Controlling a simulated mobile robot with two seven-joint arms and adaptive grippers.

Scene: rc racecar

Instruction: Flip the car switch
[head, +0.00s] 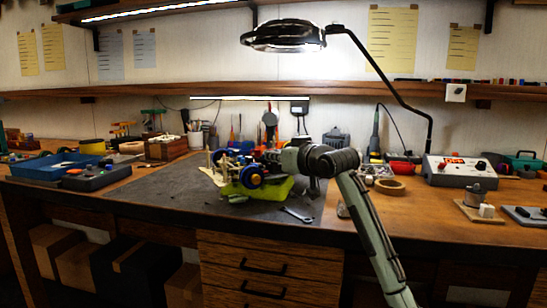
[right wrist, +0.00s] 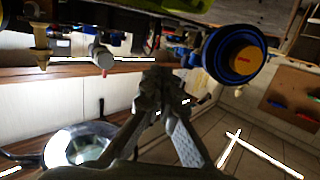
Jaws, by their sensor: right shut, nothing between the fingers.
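The RC car (head: 250,176) sits on the dark mat of the workbench, with blue wheels and yellow hubs over a yellow-green part. My right gripper (head: 268,156) reaches in from the right at the car's right side and covers part of it. In the right wrist view, the right gripper (right wrist: 163,86) has its fingers together and empty, close to the car's underside or edge; whether it touches cannot be told. A blue wheel (right wrist: 232,60) with a yellow hub is beside the fingertips. I cannot pick out the switch for sure. My left gripper is not in view.
A wrench (head: 298,215) lies on the mat (head: 165,190) in front of the car. A tape roll (head: 390,186) and a grey control box (head: 455,170) are to the right. A blue tray (head: 55,165) is at the left. A lamp (head: 284,36) hangs above.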

